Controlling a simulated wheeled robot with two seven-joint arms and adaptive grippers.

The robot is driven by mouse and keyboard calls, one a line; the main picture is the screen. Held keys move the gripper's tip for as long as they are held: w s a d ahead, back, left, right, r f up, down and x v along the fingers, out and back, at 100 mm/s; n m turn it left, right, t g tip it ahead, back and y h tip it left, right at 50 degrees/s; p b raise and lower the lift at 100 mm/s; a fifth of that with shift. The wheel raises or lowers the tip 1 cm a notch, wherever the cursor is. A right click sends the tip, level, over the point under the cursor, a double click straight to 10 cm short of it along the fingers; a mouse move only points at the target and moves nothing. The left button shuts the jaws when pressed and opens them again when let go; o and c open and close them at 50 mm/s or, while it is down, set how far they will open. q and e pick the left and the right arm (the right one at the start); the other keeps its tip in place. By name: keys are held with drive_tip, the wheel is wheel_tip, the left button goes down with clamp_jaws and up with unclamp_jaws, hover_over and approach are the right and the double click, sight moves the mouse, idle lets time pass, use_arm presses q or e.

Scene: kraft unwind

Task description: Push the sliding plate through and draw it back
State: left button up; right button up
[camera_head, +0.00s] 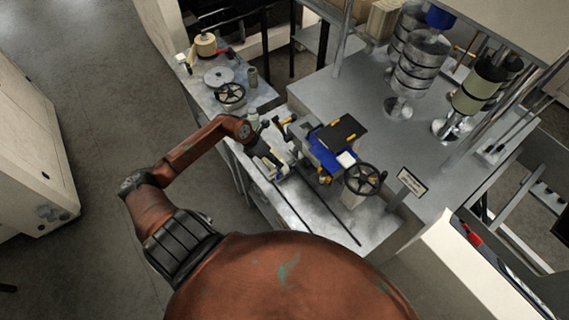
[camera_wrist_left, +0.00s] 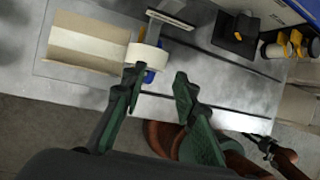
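My left gripper (camera_head: 270,158) is over the near edge of the metal bench, beside the blue machine (camera_head: 325,155). In the left wrist view its green fingers (camera_wrist_left: 158,82) are apart with nothing between the tips. A pale rounded piece (camera_wrist_left: 148,57) with blue below it lies just beyond the fingertips; contact is not clear. A flat cream and tan panel (camera_wrist_left: 88,45) lies left of it. A black plate with yellow marks (camera_head: 343,132) tops the machine. I cannot tell which part is the sliding plate. A small dark arm end (camera_wrist_left: 262,142), apparently my right gripper, shows at lower right; its fingers are unclear.
A black handwheel (camera_head: 363,179) stands right of the machine, another (camera_head: 230,93) at the bench's far end. Metal drums (camera_head: 418,62) stand behind. Dark slots run along the bench (camera_wrist_left: 215,85). A black block with a yellow knob (camera_wrist_left: 236,33) stands beyond. Open floor lies left.

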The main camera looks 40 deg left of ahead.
sight(284, 170)
use_arm(q)
drive_tip(key=x, duration=0.2)
drive_tip(key=p+x, duration=0.1)
drive_tip(key=x, duration=0.3)
drive_tip(key=shift+a+f, duration=0.2)
drive_tip(key=shift+a, duration=0.1)
drive_tip(key=shift+d+f+p, duration=0.2)
drive_tip(key=shift+f+p, duration=0.15)
drive_tip(key=shift+f, duration=0.35)
drive_tip(key=shift+c, duration=0.3)
clamp_jaws()
drive_tip(key=shift+w, duration=0.1)
